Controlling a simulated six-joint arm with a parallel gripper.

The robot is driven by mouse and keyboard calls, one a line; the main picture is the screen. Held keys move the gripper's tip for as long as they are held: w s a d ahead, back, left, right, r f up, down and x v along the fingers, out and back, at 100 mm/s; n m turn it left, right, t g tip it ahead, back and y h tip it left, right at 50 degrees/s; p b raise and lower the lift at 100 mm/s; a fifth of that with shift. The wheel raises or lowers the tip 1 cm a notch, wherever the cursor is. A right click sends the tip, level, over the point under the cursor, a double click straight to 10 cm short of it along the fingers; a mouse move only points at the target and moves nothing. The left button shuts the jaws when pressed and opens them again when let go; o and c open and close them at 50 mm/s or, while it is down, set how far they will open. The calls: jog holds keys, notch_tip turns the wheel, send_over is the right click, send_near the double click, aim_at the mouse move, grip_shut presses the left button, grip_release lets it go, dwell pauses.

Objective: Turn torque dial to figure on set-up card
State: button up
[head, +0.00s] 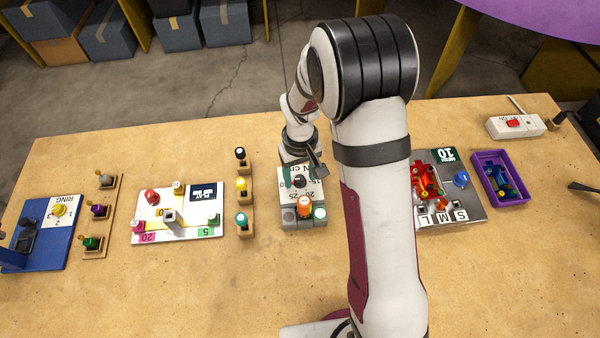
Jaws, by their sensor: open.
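The torque station is a pale panel (287,196) with "N cm" and printed figures, of which 15, 20 and 25 can be partly read upside down. A dark round knob (300,182), seemingly the torque dial, sits amid the figures.
An orange knob (304,206) and grey and green buttons line the panel's front. A rack of pegs (242,190) and a white game board (180,225) lie left. A grey S-M-L board (462,205) and purple tray (500,178) lie right. The table front is clear.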

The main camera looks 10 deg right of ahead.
grip_shut()
jog(key=shift+n, duration=0.3)
jog(key=n, duration=1.1)
dwell(0.4)
dwell(0.4)
grip_release()
